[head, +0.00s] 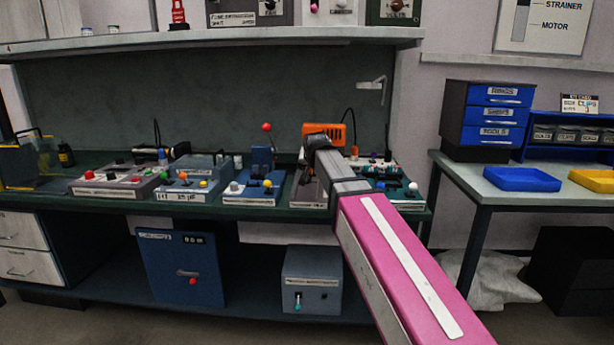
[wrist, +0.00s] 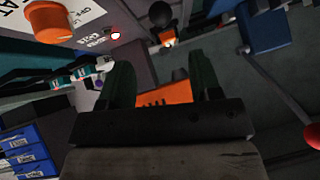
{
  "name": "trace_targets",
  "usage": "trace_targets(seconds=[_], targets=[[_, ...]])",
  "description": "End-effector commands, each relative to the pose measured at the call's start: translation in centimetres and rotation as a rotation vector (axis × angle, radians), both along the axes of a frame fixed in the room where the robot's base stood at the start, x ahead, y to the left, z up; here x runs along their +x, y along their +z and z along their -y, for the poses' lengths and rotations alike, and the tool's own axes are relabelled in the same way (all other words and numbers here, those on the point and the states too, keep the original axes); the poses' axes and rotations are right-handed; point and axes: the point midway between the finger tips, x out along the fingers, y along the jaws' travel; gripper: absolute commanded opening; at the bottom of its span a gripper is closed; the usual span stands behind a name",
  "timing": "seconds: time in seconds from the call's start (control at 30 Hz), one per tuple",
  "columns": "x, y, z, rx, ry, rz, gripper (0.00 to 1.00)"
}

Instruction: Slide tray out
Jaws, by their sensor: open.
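My gripper (wrist: 163,76) is open, with its two dark fingers apart in the wrist view. An orange part with dark slots (wrist: 163,100) shows between and below the fingers; I cannot tell if they touch it. In the head view, the orange housing (head: 341,132) stands on the bench behind the dark end of my arm, which hides part of the unit below. I cannot single out a tray on that unit. A blue tray (head: 521,180) and a yellow tray (head: 594,180) lie on the right table, away from my gripper.
Several control boxes with coloured knobs, one of them blue (head: 256,190), stand along the green bench left of my arm. A shelf (head: 210,45) hangs above the bench. A lever with a red ball (wrist: 312,137) is at the right in the wrist view. Blue drawers (head: 498,115) stand right.

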Motion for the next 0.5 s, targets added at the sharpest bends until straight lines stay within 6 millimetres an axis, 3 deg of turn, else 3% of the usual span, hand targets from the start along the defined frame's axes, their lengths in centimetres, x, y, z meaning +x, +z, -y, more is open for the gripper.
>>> trace_targets(seconds=[0.17,0.5], targets=[[0.8,-0.3,-0.3,0.003,0.0,0.005,0.58],[5.0,-4.3,-1.0,0.002,0.0,0.003,0.58]])
